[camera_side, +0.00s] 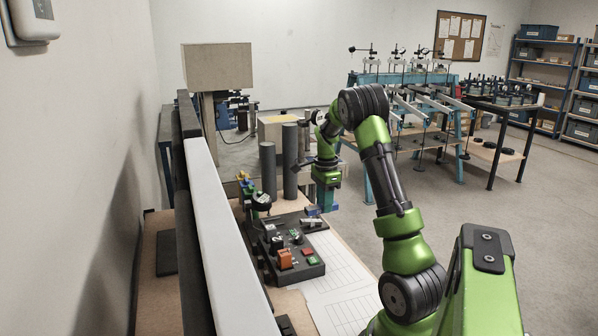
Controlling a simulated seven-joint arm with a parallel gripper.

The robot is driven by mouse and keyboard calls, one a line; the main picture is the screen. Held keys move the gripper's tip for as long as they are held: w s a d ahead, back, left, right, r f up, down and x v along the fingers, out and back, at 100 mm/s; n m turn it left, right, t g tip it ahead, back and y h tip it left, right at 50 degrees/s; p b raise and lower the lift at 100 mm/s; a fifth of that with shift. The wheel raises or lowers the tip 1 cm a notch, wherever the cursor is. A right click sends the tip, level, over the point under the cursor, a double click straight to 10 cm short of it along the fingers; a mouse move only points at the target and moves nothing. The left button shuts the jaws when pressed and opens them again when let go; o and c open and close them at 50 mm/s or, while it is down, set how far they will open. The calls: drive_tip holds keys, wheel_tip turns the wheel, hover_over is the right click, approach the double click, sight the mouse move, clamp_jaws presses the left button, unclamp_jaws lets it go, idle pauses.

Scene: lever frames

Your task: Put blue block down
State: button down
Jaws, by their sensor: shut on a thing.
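My gripper (326,186) points down at the end of my green arm, over the far right side of the workbench. It is shut on the blue block (328,203), which shows small just below it. The jaw tips are too small to make out clearly. I cannot tell whether the block touches the surface under it or hangs just above it.
A dark control box (290,258) with an orange block-like part and red and green buttons stands on the bench, close to the gripper. Two dark grey cylinders (290,160) stand left of the gripper. A white gridded sheet (335,275) lies clear in front.

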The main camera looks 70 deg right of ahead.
sight(323, 239)
wheel_tip(323, 239, down, 10)
drive_tip(key=shift+d+r, duration=0.1)
drive_tip(key=shift+d, duration=0.05)
idle(0.3)
drive_tip(key=shift+f, duration=0.2)
drive_tip(key=c, duration=0.8)
unclamp_jaws()
drive_tip(key=shift+s, duration=0.1)
drive_tip(key=shift+c, duration=0.2)
drive_tip(key=shift+r, duration=0.15)
